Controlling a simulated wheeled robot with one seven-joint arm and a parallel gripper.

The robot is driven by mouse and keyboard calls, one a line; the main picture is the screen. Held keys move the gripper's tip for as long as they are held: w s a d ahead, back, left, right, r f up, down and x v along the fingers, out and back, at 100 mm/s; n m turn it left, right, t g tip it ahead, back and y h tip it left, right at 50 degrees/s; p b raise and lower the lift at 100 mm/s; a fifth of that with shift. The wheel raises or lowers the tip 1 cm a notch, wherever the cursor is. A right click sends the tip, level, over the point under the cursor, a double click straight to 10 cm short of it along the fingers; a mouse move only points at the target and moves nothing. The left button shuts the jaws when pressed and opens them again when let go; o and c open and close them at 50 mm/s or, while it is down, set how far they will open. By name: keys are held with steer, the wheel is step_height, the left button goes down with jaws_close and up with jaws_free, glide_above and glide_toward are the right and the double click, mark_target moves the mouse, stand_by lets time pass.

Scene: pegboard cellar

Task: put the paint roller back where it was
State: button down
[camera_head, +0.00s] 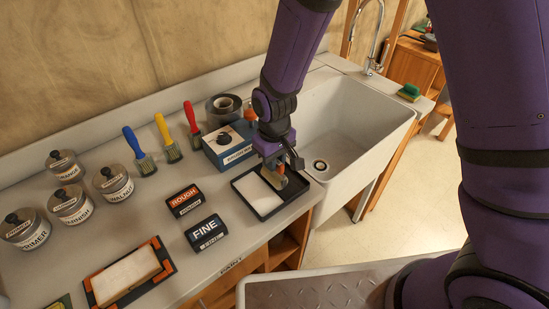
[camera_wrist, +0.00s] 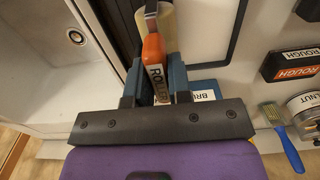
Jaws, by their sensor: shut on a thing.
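The paint roller (camera_wrist: 154,55) has an orange handle marked ROLLER and a pale cylindrical head (camera_wrist: 166,22). My gripper (camera_wrist: 155,80) is shut on the orange handle in the wrist view. In the head view my gripper (camera_head: 274,163) points down over the right part of a black-rimmed tray (camera_head: 246,201) with a pale inside, next to the sink. The roller is mostly hidden by my gripper there. The roller head is over the tray; I cannot tell whether it touches it.
A blue-and-white box (camera_head: 230,147) stands behind the tray. The sink (camera_head: 350,115) is to the right. Black blocks marked ROUGH (camera_head: 184,201) and FINE (camera_head: 207,232) lie left.

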steer(key=c, duration=1.1)
jaws_free()
steer(key=shift+o, duration=0.2)
step_height(320, 180, up, 12)
steer(key=shift+r, duration=0.15)
steer(key=s+d+r+m+t+y, duration=0.1)
steer(key=s+d+r+m+t, duration=0.3)
steer(key=d+r, duration=1.15)
steer(key=s+d+r+m+t+h, duration=0.1)
steer(key=s+d+r, duration=0.4)
steer(key=s+d, duration=0.5)
steer(key=shift+s+r+m, duration=0.25)
steer(key=shift+s+m, duration=0.65)
steer(key=shift+s, duration=1.1)
